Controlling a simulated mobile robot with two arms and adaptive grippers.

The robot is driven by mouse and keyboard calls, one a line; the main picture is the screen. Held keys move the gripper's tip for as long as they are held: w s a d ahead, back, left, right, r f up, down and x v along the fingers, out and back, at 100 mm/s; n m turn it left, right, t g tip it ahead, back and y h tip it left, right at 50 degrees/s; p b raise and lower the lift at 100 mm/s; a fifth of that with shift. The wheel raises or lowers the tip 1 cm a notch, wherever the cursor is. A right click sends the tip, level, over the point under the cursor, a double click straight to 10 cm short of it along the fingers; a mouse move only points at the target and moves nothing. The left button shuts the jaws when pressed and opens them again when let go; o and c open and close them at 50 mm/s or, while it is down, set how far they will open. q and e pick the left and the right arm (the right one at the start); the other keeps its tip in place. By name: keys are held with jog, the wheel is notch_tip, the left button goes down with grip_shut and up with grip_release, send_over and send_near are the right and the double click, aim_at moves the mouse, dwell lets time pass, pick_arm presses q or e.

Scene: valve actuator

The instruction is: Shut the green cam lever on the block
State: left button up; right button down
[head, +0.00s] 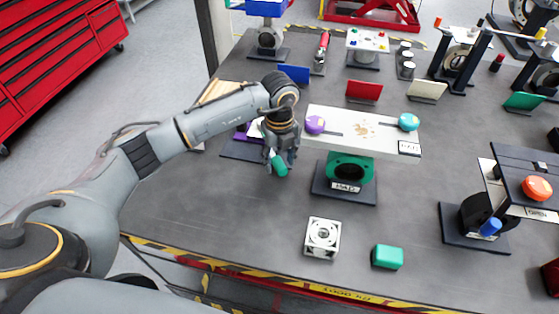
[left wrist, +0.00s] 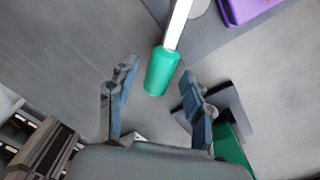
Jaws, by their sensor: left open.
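The green cam lever shows as a green handle (head: 279,166) by my left gripper's fingers in the head view. In the left wrist view its green grip (left wrist: 161,72) is on a white shaft running up to the top edge. My left gripper (head: 280,160) points down, open. In the left wrist view the grip appears between the two fingers (left wrist: 159,78), with visible space on both sides; I cannot tell if it touches. The block at the lever's base is largely hidden behind my gripper. My right gripper is out of view.
A white plate (head: 355,142) with purple and teal knobs sits above a green valve body (head: 349,170), close right of my gripper. A white cube (head: 322,238) and green block (head: 387,256) lie near the front edge. The table's front left is clear.

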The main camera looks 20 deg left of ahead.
pick_arm(q)
notch_tip(320, 180, up, 11)
jog(key=shift+r, duration=0.15)
